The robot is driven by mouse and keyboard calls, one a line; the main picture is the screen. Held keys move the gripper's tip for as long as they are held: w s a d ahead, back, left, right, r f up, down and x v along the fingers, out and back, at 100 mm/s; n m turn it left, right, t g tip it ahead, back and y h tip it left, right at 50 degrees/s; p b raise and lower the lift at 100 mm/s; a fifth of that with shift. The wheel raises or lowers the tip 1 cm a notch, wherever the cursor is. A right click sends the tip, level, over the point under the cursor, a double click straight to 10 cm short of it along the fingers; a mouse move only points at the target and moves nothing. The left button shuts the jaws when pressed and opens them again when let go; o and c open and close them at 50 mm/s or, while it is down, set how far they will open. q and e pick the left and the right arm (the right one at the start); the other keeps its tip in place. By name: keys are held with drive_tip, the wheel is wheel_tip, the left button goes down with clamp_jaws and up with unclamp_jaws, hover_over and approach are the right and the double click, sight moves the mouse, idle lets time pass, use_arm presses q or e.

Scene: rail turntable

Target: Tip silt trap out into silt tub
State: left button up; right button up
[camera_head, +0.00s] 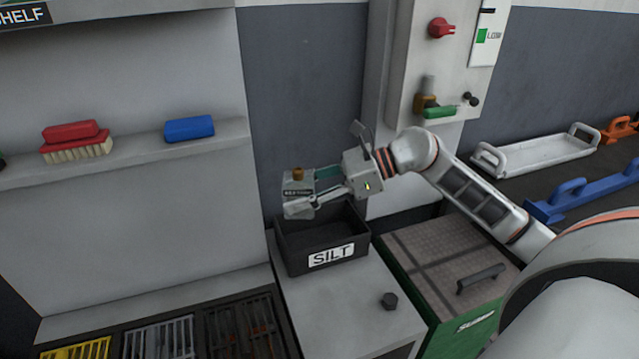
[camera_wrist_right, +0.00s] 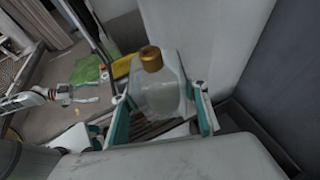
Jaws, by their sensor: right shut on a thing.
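The silt trap (camera_head: 298,188) is a pale, cloudy container with a brass cap on top and a dark label. My right gripper (camera_head: 318,188) is shut on it and holds it over the back left of the silt tub, with the cap up. In the right wrist view the silt trap (camera_wrist_right: 160,92) sits between the teal-lined fingers (camera_wrist_right: 163,115). The silt tub (camera_head: 290,258) is a black open box marked SILT on a grey cabinet top. Part of its inside is hidden. My left gripper (camera_wrist_right: 80,94) shows small at the left of the wrist view; its fingers are too small to judge.
A red brush (camera_head: 76,140) and a blue block (camera_head: 189,128) lie on the shelf at left. A green box (camera_head: 450,262) stands to the right, and a control panel (camera_head: 440,60) is behind.

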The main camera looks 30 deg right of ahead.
use_arm(q)
wheel_tip(320, 180, down, 7)
drive_tip(key=s+d+b, duration=0.1)
drive_tip(key=d+b, duration=0.1)
drive_tip(key=b, duration=0.9)
drive_tip(key=shift+d+h, duration=0.25)
drive_tip(key=shift+h, duration=0.15)
use_arm(e)
drive_tip(key=w+d+f+t+h, duration=0.1)
drive_tip(key=w+d+f, duration=0.5)
drive_tip(key=d, duration=0.3)
drive_tip(key=w+d+f+t+h, duration=0.1)
drive_tip(key=w+d+f+h, duration=0.1)
drive_tip(key=w+d+f, duration=0.5)
drive_tip(key=shift+w+d+f+t, duration=0.3)
drive_tip(key=shift+w+d, duration=0.75)
drive_tip(key=shift+d, duration=0.05)
use_arm(q)
drive_tip(key=shift+d+r, duration=0.15)
drive_tip(key=shift+r, duration=0.1)
use_arm(e)
drive_tip(key=shift+w+d+n+h, duration=0.25)
drive_tip(key=shift+d+n+h, duration=0.2)
drive_tip(key=shift+n+h, duration=0.05)
